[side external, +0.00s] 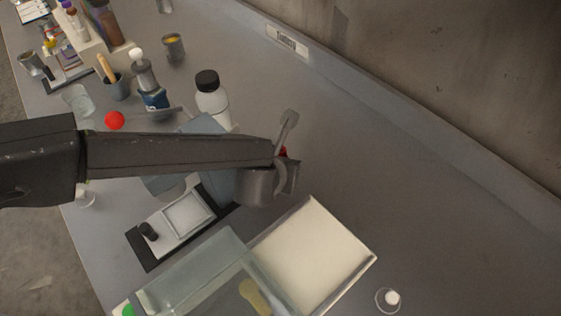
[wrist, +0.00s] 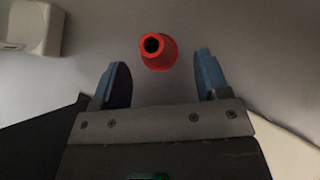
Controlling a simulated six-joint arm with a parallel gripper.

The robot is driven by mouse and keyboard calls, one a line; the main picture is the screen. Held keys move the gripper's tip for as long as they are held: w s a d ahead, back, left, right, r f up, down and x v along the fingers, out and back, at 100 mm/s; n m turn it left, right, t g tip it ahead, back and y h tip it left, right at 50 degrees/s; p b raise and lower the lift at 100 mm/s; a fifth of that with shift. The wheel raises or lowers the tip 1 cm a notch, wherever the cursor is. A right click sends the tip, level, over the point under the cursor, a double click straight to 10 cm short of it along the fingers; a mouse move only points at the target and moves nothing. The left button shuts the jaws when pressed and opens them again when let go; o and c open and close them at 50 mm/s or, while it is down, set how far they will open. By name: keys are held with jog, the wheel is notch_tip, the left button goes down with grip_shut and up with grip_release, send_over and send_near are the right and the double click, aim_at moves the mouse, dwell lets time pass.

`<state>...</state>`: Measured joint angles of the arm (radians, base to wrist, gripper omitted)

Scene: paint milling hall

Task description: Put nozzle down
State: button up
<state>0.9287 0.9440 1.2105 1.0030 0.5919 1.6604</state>
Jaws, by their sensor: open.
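The nozzle, a red cone with a dark round hole at its tip, shows in the wrist view (wrist: 160,55). It sits in the gap just ahead of my two blue fingers, with space on both sides of it. My gripper (wrist: 162,75) is open and not touching it there. In the side view only a small red bit of the nozzle (side external: 283,152) shows behind my gripper (side external: 287,178); the rest is hidden. The nozzle seems to rest on the grey bench, though its base is hard to see.
A white tray (side external: 318,250) and a clear bin (side external: 205,270) lie in front of my gripper. A small scale (side external: 180,222) is to the left. A white bottle with black cap (side external: 213,100) stands behind. The bench to the right is mostly clear, with a small white-topped item (side external: 391,298).

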jog(key=v, duration=0.9)
notch_tip(320, 180, up, 11)
jog(key=n+h, duration=0.2)
jog(key=n, duration=0.3)
jog(key=a+r+n, duration=0.1)
jog(key=a, duration=0.2)
jog(key=w+a+r+n, duration=0.1)
jog(key=a+n, duration=0.1)
jog(key=a, duration=0.1)
jog(key=a+r+n+y, duration=0.1)
jog(key=a+n, duration=0.1)
jog(key=shift+w+a+r, duration=0.2)
jog(key=shift+a+r, duration=0.15)
jog(key=shift+a, duration=0.05)
jog(key=s+a+r+n+g+y, duration=0.1)
jog(key=s+a+r+n+y, duration=0.15)
jog(key=a+n, duration=0.75)
jog(key=s+a+r+n+g+y, duration=0.1)
jog(key=s+a+n, duration=0.45)
jog(key=a, duration=0.95)
jog(key=s+a+f+n+g, duration=0.1)
jog(key=s+a+f+n, duration=0.2)
jog(key=s+a+n, duration=0.4)
jog(key=s+n, duration=0.1)
jog(key=n, duration=0.4)
jog(key=shift+s+n+h, duration=0.35)
jog(key=shift+s, duration=0.05)
